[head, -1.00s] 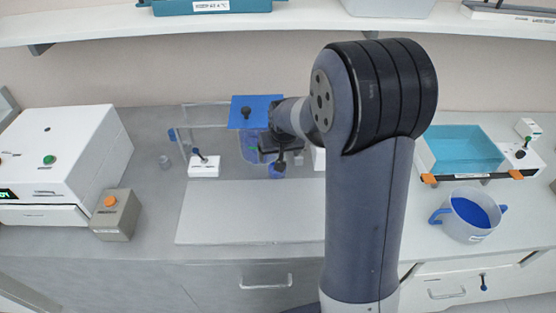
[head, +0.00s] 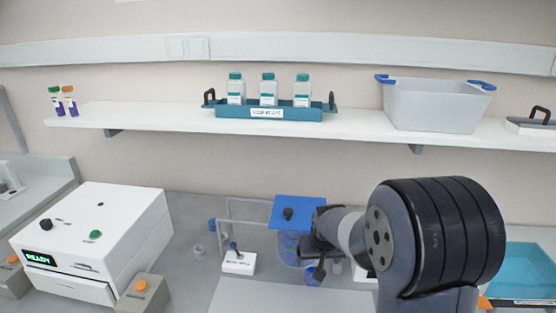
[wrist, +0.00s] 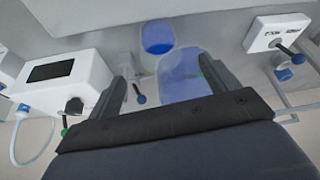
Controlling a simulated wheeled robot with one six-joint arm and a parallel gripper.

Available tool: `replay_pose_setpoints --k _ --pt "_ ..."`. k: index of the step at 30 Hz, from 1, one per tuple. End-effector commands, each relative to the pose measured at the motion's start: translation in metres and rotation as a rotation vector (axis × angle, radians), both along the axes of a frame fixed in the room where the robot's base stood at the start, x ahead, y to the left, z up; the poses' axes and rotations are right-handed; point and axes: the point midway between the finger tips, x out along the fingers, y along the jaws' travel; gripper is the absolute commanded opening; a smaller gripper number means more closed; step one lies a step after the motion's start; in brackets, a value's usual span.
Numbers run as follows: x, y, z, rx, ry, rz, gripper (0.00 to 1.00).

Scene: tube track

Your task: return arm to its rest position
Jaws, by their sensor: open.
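My gripper (head: 318,262) is over the back of the bench, beside a blue plate with a black knob (head: 297,212) and a clear container with blue contents (head: 290,245). My forearm hides part of this spot. In the wrist view my gripper (wrist: 165,72) has its two fingers spread apart, with nothing held between them. The blue-filled container (wrist: 185,75) shows beyond and between the fingers, and a smaller blue cup (wrist: 157,37) lies past it. I cannot tell whether a finger touches the container.
A white machine reading READY (head: 95,235) stands at left, with an orange-button box (head: 142,293) beside it. A small white switch box (head: 239,263) and a clear frame are near my gripper. The shelf (head: 160,118) above holds a bottle rack (head: 225,112) and a grey tub (head: 435,105).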

Motion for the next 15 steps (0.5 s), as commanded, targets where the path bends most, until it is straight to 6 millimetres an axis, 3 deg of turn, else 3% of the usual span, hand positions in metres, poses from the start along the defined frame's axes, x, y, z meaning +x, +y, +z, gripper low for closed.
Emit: replay_pose_setpoints --k 15 --pt "0.027 -0.001 -0.065 0.000 0.001 0.000 0.82"
